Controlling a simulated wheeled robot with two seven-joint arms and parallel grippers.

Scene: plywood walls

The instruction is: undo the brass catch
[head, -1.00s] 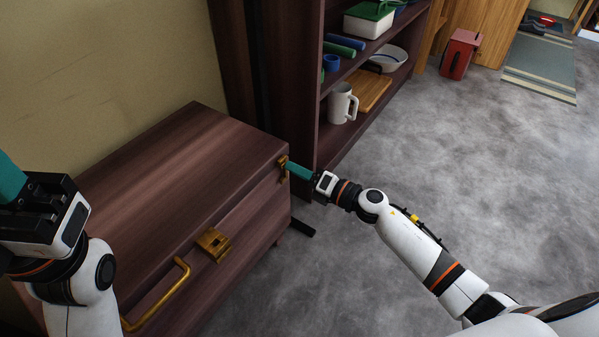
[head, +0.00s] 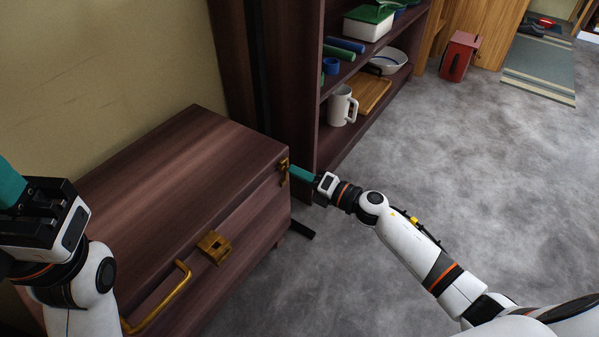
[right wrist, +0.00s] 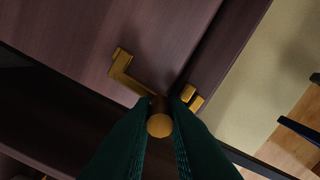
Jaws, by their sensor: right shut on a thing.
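The brass catch (head: 283,173) is on the chest's front face near its upper right corner. In the right wrist view its bent brass lever (right wrist: 128,79) runs from a mount on the dark wood to a round knob (right wrist: 159,125). A small brass keeper (right wrist: 191,97) sits just beside it. My right gripper (head: 293,172) has its green fingers shut on the knob, one finger on each side. My left gripper (head: 12,187) is at the left edge, away from the catch; its fingertips are cut off.
The dark wooden chest (head: 190,160) also has a brass hasp (head: 214,246) and a brass pull handle (head: 160,303) on its front. A shelf unit (head: 310,100) with a white mug (head: 341,106) stands close behind my right gripper. The grey floor (head: 470,180) at right is open.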

